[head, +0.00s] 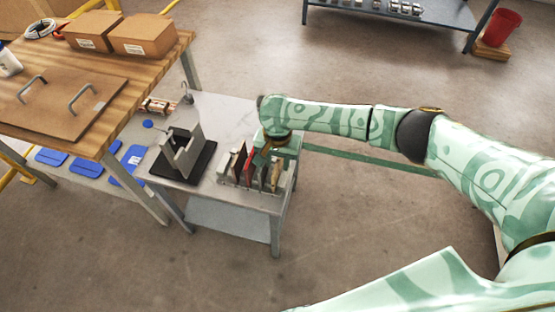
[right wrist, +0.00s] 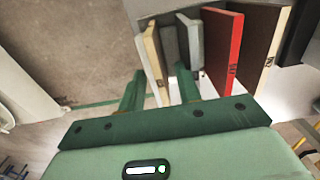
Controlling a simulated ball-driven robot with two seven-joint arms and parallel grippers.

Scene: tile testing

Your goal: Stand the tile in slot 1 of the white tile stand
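The white tile stand (head: 235,187) sits on the small grey table, holding several upright tiles. These include a red-faced tile (head: 248,167), which also shows in the right wrist view (right wrist: 222,50), and a cream-edged dark tile (right wrist: 268,50). My right gripper (head: 268,155) is low over the right part of the stand. In the right wrist view its green fingers (right wrist: 160,90) are apart, with a cream-edged tile (right wrist: 153,62) between them and gaps at both sides. A grey tile (right wrist: 193,42) stands just right of it. Slot numbers cannot be read. My left gripper is out of view.
A grey device on a black base (head: 182,160) stands left of the stand on the small table (head: 225,108). A wooden workbench (head: 120,78) with cardboard boxes (head: 142,35) is further left. Blue pieces (head: 128,165) lie below it. Open floor lies right.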

